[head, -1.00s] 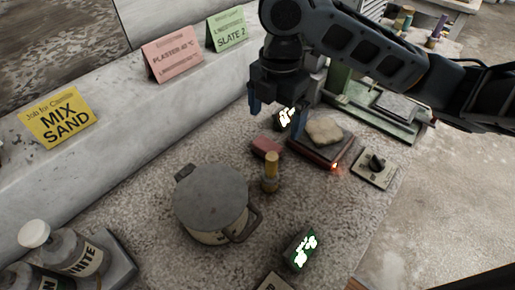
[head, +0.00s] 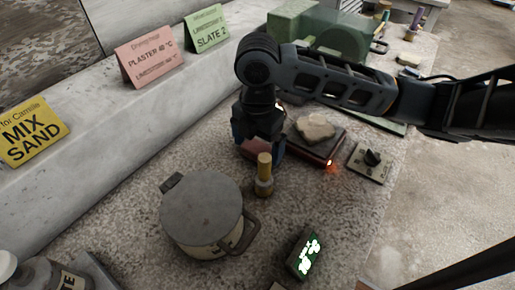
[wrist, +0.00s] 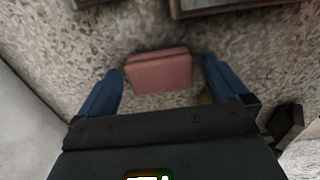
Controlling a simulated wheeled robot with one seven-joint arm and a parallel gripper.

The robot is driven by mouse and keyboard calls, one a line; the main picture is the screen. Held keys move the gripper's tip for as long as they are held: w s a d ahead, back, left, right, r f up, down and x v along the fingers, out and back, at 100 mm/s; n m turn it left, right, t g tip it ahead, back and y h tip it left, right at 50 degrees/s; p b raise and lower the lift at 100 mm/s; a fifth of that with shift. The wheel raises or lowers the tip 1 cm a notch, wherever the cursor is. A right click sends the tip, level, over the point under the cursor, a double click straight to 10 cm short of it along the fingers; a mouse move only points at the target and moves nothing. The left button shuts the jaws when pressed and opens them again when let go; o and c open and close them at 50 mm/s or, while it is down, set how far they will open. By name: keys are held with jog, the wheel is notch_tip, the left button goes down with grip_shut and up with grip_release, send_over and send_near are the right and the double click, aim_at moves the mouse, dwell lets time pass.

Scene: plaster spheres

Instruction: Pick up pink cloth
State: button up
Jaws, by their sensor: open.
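The pink cloth (wrist: 158,71) is a small folded, block-like bundle lying flat on the speckled worktop, seen in the wrist view. My gripper (wrist: 162,68) is open, with its blue fingers on the left and right of the cloth and a gap on each side. In the head view my gripper (head: 259,150) points down over the cloth's place, low above the worktop. It hides most of the cloth there. Whether the fingertips reach the worktop is unclear.
A brass-and-wood stamp-like tool (head: 264,178) stands close in front of my gripper, and a lidded pot (head: 203,208) is nearer left. A hotplate (head: 322,148) with a beige lump lies just right.

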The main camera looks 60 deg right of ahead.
aim_at(257, 146)
jog(key=shift+f, duration=0.3)
jog(key=shift+c, duration=0.4)
jog(key=c, duration=0.9)
jog(key=shift+r, duration=0.2)
jog(key=shift+r, duration=0.65)
notch_tip(257, 146, up, 2)
jog(key=shift+r, duration=0.2)
jog(key=s+d+r, duration=0.2)
jog(key=s, duration=0.1)
jog(key=s+d+r+b, duration=0.1)
jog(key=s+d+r, duration=0.1)
jog(key=s, duration=0.1)
jog(key=s+d+r, duration=0.3)
jog(key=shift+s+b, duration=0.1)
jog(key=shift+b, duration=0.3)
